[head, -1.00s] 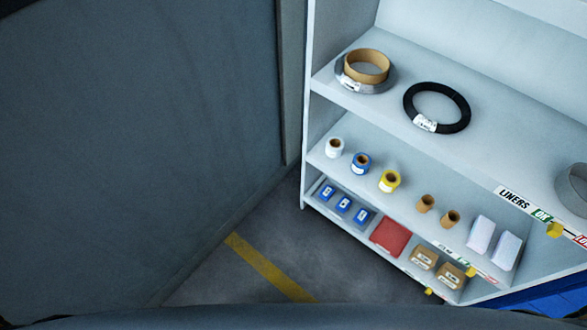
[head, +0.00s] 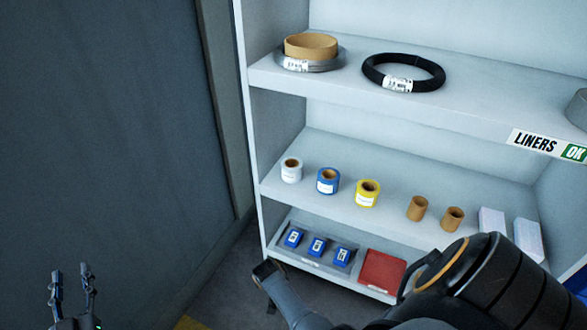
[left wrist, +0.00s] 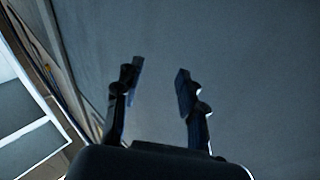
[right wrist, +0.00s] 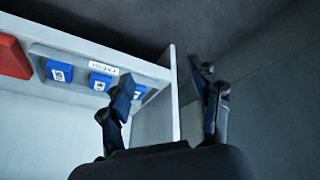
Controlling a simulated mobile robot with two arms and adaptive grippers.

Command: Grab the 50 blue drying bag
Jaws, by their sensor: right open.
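Three blue drying bags with white labels lie in a row in a grey tray on the lowest shelf: left (head: 293,238), middle (head: 318,246) and right (head: 342,256). Their label numbers are too small to read. My right gripper (right wrist: 161,76) is open and empty, near the shelf's end panel. My left gripper (head: 72,274) is open and empty at the lower left, away from the shelf; its fingers also show apart in the left wrist view (left wrist: 158,70).
A red packet (head: 382,271) lies right of the bags. White (head: 291,172), blue (head: 328,182) and yellow (head: 368,194) rolls stand on the shelf above. The end panel (right wrist: 152,110) is close to my right fingers. A grey wall (head: 110,120) stands at left.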

